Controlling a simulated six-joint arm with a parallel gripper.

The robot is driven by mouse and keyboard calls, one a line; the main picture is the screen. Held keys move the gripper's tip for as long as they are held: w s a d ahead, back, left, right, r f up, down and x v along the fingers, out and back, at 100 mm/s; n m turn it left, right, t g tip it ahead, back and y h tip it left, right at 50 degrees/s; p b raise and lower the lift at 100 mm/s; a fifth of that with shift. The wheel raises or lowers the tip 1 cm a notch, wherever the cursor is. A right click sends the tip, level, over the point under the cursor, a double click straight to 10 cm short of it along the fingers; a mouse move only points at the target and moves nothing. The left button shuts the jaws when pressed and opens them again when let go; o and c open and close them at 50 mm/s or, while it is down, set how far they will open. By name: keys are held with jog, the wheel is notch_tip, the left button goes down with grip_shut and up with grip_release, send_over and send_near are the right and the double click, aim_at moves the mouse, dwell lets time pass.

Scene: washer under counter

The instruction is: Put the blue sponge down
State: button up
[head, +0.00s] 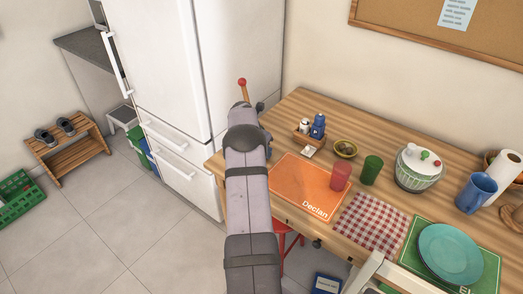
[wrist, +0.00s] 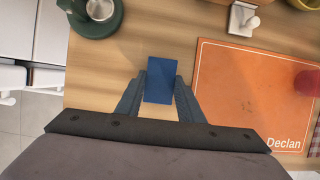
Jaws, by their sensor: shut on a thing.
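The blue sponge (wrist: 160,80) is a dark blue block between the two fingers of my gripper (wrist: 161,88) in the wrist view. My gripper is shut on it, with the sponge reaching past the fingertips. Both are over bare wood of the table (wrist: 125,75), left of the orange placemat marked "Declan" (wrist: 245,95). I cannot tell whether the sponge touches the wood. In the head view my arm hides most of the gripper and sponge at the table's left end.
The orange placemat also shows in the head view (head: 297,182), with a red cup (head: 341,176) on it. A green round-based object (wrist: 97,22) stands beyond the sponge to the left. A wooden caddy (head: 303,136) with bottles is at the back. The white fridge (head: 160,65) is left of the table.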

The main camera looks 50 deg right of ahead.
jog(key=shift+f, duration=0.2)
jog(key=shift+f, duration=0.15)
jog(key=o, duration=1)
jog(key=b+v, duration=0.1)
jog(key=v, duration=1.1)
